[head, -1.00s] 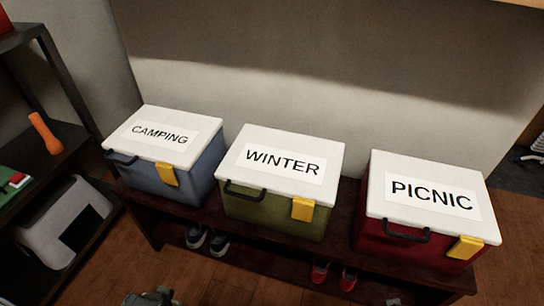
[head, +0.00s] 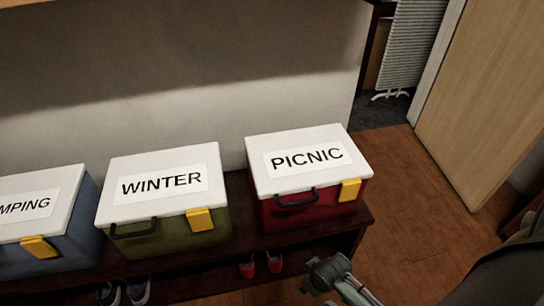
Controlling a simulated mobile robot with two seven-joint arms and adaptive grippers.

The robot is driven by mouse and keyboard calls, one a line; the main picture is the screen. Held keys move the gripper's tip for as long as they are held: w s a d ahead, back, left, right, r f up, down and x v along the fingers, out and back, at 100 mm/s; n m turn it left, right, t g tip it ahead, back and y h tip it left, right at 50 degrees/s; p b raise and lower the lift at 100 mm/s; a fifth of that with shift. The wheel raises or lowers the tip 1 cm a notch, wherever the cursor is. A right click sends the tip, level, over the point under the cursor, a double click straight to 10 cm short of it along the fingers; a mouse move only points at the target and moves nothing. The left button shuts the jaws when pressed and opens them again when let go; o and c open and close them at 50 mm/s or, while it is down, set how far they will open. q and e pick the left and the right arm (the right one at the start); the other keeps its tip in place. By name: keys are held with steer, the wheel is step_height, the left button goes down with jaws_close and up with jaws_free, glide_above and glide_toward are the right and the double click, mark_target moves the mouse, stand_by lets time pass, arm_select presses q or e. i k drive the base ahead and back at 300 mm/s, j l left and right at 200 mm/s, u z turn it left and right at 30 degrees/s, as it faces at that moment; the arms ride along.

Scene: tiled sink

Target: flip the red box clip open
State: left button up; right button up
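The red box (head: 308,208) stands on the right end of a dark bench, with a white lid (head: 300,172) labelled PICNIC. Its yellow clip (head: 349,190) is at the front right, lying down over the box's front edge. A black handle (head: 296,198) is left of the clip. A grey part of my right arm (head: 328,272) shows at the bottom, below the box and apart from it. Its fingertips cannot be made out. My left gripper is not in view.
A green WINTER box (head: 165,240) and a blue CAMPING box (head: 75,240) stand to the left on the bench (head: 262,243). Red shoes (head: 261,265) sit beneath it. Open wooden floor (head: 405,215) lies right of the bench, before a door (head: 490,95).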

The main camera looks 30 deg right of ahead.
mark_target(350, 188)
steer(key=z, duration=1.5)
steer(key=k+l, duration=0.4)
steer(key=i+l+z, duration=0.15)
steer(key=i+l, duration=0.1)
steer(key=l, duration=0.05)
